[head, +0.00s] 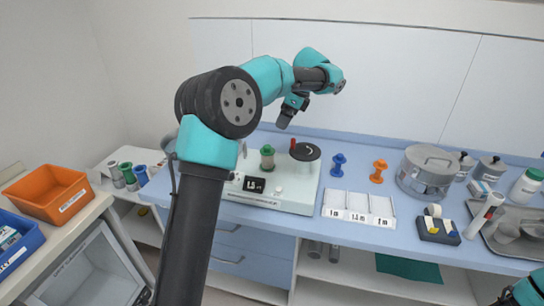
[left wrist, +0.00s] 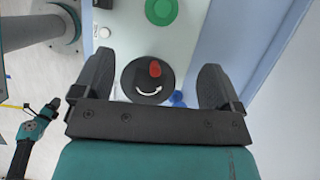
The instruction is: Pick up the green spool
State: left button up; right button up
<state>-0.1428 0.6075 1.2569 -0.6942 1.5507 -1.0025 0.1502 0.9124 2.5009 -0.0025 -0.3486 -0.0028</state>
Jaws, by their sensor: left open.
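The green spool (head: 267,158) stands upright on the white device (head: 300,200), left of its black disc (head: 305,152) with a red knob. In the left wrist view the spool's round green top (left wrist: 161,10) is at the upper edge, partly cut off. My left gripper (head: 284,121) is raised above the device, apart from the spool. In the left wrist view its open, empty fingers (left wrist: 155,85) lie either side of the black disc (left wrist: 148,80), beyond which the spool sits. My right gripper (left wrist: 52,105) shows small at the left of that view; its jaws are unclear.
A blue spool (head: 338,166) and an orange spool (head: 379,172) stand right of the device. A labelled white tray (head: 358,206), a metal pot (head: 428,170) and a tape dispenser (head: 438,231) are farther right. Other green and blue spools (head: 128,174) stand on the left shelf. An orange bin (head: 48,192) is far left.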

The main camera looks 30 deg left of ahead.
aim_at(266, 153)
pick_arm(q)
jog(key=shift+a+f, duration=0.1)
jog(key=shift+f, duration=0.05)
jog(key=x, duration=1.2)
jog(key=shift+f, duration=0.15)
jog(key=shift+w+x, duration=0.2)
jog(key=shift+x, duration=2.25)
jog(key=shift+a, duration=0.1)
jog(key=shift+c, duration=0.4)
jog(key=c, duration=0.9)
